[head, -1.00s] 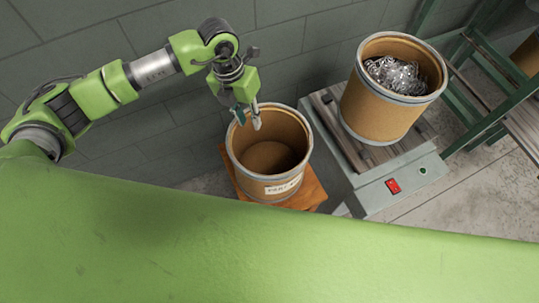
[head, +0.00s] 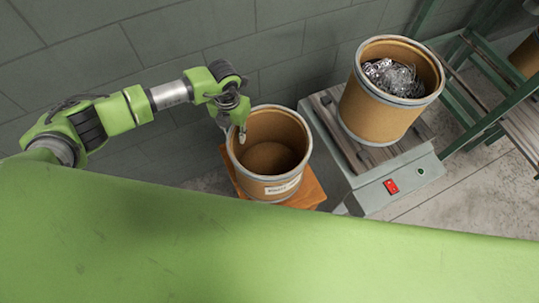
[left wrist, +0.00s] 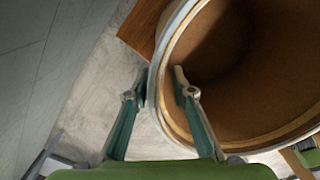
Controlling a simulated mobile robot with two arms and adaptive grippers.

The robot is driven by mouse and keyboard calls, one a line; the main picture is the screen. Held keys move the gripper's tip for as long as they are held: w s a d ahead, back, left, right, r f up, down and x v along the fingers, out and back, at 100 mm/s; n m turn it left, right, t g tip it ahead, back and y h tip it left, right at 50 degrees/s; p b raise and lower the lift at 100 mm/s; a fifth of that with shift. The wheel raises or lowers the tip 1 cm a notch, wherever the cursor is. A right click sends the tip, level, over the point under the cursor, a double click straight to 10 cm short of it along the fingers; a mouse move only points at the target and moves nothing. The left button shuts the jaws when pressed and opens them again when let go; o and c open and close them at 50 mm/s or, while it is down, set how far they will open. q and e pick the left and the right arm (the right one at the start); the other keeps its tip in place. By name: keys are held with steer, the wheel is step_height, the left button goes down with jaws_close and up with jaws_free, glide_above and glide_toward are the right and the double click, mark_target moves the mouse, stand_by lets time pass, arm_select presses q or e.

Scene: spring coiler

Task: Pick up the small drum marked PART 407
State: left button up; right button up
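The small drum (head: 256,172) is a brown, open-topped drum with a grey rim and a white label (head: 283,187), whose lettering is too small to read surely. It stands upright and looks empty inside. It also shows in the left wrist view (left wrist: 245,95). My left gripper (head: 241,136) is at the drum's left rim. In the left wrist view, my left gripper (left wrist: 161,74) is open and straddles the rim, one finger outside the wall and one inside. A small gap seems to remain beside the rim. My right gripper is not in view.
The drum stands on an orange-brown wooden stand (head: 308,191). To its right, a larger drum (head: 378,113) full of metal springs sits on a grey scale (head: 402,177) with a red switch. A block wall (head: 120,60) is close behind. A green frame (head: 470,85) stands at right.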

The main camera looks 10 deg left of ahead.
arm_select(q)
steer(key=shift+f, duration=1.35)
jaws_close()
steer(key=shift+w+r, duration=0.1)
